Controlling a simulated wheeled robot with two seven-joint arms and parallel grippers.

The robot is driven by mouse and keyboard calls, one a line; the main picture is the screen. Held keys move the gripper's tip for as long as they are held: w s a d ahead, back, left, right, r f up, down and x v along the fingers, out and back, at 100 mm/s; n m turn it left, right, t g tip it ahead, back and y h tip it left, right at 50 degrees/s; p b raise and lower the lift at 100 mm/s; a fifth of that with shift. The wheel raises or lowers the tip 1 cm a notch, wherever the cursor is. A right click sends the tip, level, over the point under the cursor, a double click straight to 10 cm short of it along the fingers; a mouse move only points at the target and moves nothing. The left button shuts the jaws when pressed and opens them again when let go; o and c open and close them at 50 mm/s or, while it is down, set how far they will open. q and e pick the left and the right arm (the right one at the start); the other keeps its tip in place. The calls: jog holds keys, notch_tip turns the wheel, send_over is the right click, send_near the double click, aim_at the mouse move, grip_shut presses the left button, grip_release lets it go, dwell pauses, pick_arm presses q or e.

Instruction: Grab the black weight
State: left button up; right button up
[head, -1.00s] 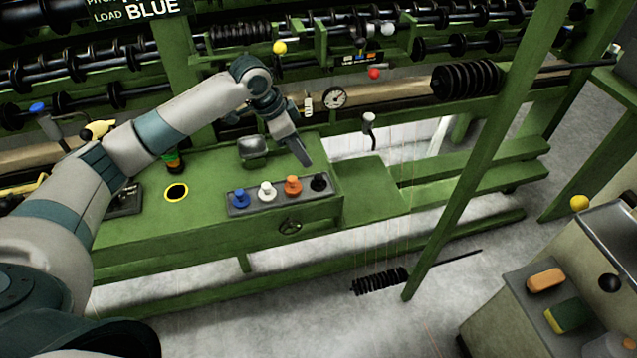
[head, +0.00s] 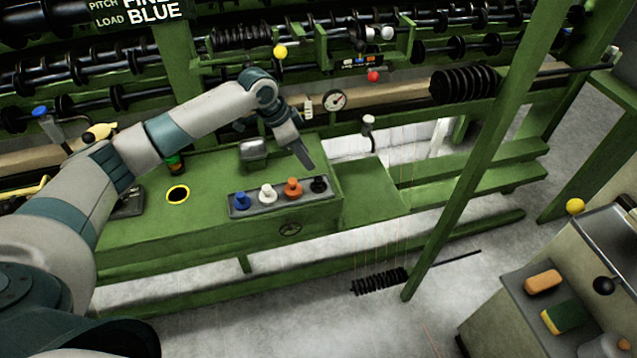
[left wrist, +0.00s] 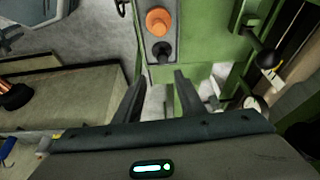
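The black weight (head: 319,184) stands at the right end of a grey tray (head: 254,209) on the green bench. Blue (head: 242,201), white (head: 267,193) and orange (head: 293,188) weights stand in a row to its left. My left gripper (head: 306,160) points down above and behind the tray, near the black weight and apart from it. In the left wrist view the left gripper (left wrist: 159,95) is open and empty, its two fingers spread. The black weight (left wrist: 162,52) shows there beyond the fingertips, beside the orange weight (left wrist: 158,22). My right gripper is out of view.
A metal box (head: 253,150) stands behind the tray. A lever with a pale knob (head: 368,122) rises to the right of my left gripper. A slanted green post (head: 490,150) crosses the right side. A yellow-rimmed hole (head: 177,194) lies left of the tray.

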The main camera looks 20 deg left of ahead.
pick_arm(q)
jog(key=p, duration=0.2)
send_over(317, 179)
jog(key=s, duration=0.1)
jog(key=f, duration=0.6)
jog(key=shift+s+a+f, duration=0.2)
jog(key=shift+a+f, duration=0.05)
jog(key=shift+f, duration=0.15)
jog(key=shift+w+a+f+p, duration=0.1)
jog(key=shift+f+p, duration=0.2)
jog(key=shift+f, duration=0.2)
jog(key=f, duration=0.1)
jog(key=f+p, duration=0.1)
jog(key=shift+w+f, duration=0.3)
jog(key=shift+f, duration=0.1)
jog(key=shift+x, duration=0.8)
jog(key=c, duration=0.8)
grip_shut()
jog(key=shift+r, duration=0.2)
